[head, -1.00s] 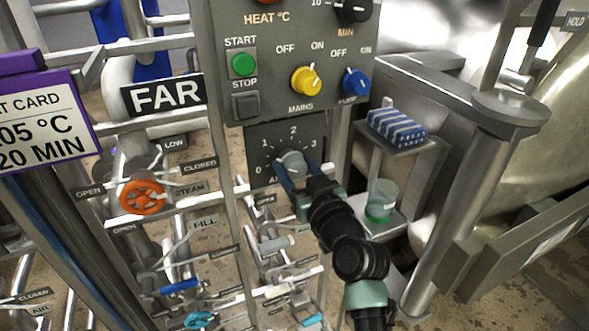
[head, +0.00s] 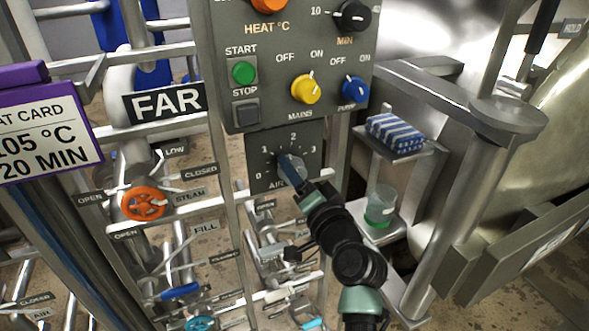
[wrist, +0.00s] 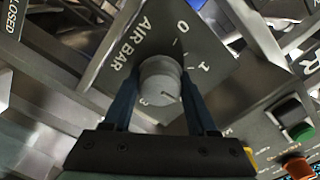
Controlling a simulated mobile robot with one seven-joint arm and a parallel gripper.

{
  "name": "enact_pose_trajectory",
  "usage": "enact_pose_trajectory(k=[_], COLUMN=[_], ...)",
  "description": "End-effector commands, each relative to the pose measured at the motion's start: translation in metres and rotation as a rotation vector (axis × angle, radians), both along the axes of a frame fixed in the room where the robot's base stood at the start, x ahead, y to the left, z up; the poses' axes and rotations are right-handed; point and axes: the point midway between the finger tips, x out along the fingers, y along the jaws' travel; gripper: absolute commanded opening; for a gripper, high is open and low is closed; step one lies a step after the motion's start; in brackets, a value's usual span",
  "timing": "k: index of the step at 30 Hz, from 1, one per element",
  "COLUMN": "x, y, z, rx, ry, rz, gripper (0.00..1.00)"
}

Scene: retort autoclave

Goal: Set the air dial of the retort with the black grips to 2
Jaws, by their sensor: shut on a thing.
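The air dial is a grey knob (wrist: 161,76) on a dark plate (head: 262,180) marked 0 to 3, below the main control panel. My gripper (head: 291,170) is shut on the knob, and in the head view it hides most of it. In the wrist view my gripper (wrist: 158,88) has one blue finger on each side of the knob. A dark pointer line on the knob's face points to the lower right, between the 1 and the 3. The 2 is hidden there by a finger, so the exact reading cannot be told.
The control panel (head: 328,60) above carries a yellow mains knob (head: 305,89) and a blue pump knob (head: 355,89). An orange valve wheel (head: 143,203) and pipes stand left. A shelf with a striped cloth (head: 397,131) and a green-bottomed cup (head: 381,207) stands right. A black grip (head: 543,20) shows upper right.

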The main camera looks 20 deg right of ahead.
Motion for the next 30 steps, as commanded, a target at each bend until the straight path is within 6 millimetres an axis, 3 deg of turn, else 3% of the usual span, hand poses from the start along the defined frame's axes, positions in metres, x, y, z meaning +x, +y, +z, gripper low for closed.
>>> enact_pose_trajectory(k=[13,30], x=[0.0000,-0.0001], y=[-0.0008,-0.0017], z=[0.0012,0.0004], rx=[0.287,0.355], ry=[0.009,0.009], rz=[-0.002,-0.003], gripper=[0.02,0.02])
